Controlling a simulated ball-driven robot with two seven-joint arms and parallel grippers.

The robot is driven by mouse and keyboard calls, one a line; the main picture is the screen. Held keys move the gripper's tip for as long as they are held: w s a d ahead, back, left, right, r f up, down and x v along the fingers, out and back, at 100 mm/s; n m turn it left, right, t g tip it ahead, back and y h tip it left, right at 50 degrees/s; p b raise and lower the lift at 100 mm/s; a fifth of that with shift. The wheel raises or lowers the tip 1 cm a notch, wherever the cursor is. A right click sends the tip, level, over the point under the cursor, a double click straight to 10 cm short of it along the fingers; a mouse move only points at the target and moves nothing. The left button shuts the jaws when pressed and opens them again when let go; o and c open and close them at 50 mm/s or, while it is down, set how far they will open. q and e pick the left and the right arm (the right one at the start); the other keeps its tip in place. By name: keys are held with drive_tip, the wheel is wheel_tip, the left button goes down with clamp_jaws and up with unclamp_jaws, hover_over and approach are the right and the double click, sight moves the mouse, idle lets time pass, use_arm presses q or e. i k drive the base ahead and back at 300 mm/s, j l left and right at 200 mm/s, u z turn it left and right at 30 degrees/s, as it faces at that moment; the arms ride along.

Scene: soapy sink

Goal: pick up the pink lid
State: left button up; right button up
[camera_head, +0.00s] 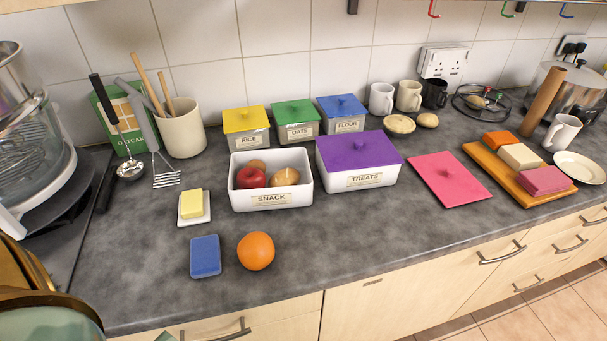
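The pink lid (449,179) lies flat on the grey counter in the camera_head view, right of the middle. The white snack box (272,201) stands open, with a red apple (250,177) and other round food inside. Neither of my grippers shows in this view.
A wooden board (508,183) with coloured blocks lies right of the pink lid. An orange (256,251) and a blue sponge (205,256) lie at the front left. The counter (400,235) in front of the lid is clear.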

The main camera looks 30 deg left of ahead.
sight(451, 183)
drive_tip(key=u, duration=1.3)
drive_tip(key=l+u, duration=0.4)
drive_tip(key=k+l+u, duration=0.1)
drive_tip(key=l+u, duration=0.3)
drive_tip(key=k+l+u, duration=0.15)
drive_tip(key=l+u, duration=0.25)
drive_tip(key=k+l+u, duration=0.15)
drive_tip(key=u, duration=0.25)
drive_tip(key=k+l+u, duration=0.25)
drive_tip(key=u, duration=0.15)
